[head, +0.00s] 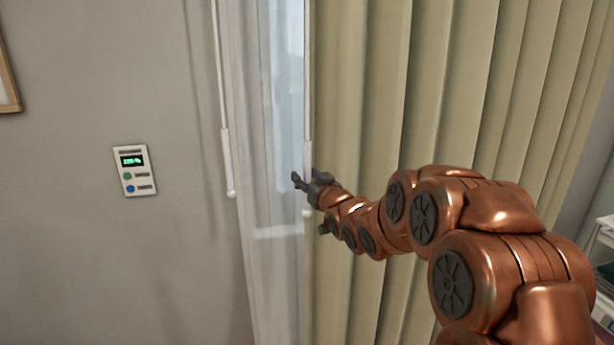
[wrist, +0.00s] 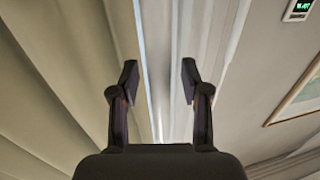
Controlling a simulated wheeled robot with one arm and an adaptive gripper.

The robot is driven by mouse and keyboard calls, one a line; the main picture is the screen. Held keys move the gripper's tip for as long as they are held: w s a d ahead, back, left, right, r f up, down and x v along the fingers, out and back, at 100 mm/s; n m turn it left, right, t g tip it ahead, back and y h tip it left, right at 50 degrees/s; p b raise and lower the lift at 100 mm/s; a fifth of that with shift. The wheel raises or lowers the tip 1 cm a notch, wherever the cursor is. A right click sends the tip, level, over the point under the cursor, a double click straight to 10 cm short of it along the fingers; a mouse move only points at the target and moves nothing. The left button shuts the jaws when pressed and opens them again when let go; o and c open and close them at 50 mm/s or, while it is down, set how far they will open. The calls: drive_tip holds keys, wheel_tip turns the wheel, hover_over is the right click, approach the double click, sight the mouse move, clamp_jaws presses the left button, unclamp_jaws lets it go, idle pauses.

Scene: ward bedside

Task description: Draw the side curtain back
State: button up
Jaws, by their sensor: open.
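The beige side curtain (head: 358,80) hangs in tall folds across the middle and right of the head view. It fills the left of the wrist view (wrist: 50,60). A white wand (head: 307,150) hangs along its left edge. My gripper (head: 299,182) is at this edge, close to the wand's lower part. In the wrist view my gripper (wrist: 159,80) is open, its two fingers apart. A narrow bright strip runs between them, and I cannot tell whether it is the wand or the gap. No grip on the curtain shows.
A white sheer curtain (head: 262,170) hangs left of the beige one, with a second white wand (head: 228,165) at its left edge. A wall panel (head: 135,170) and a picture frame (head: 8,75) are on the grey wall. A pale shelf unit (head: 604,235) stands at far right.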

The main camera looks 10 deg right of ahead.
clamp_jaws()
idle(0.4)
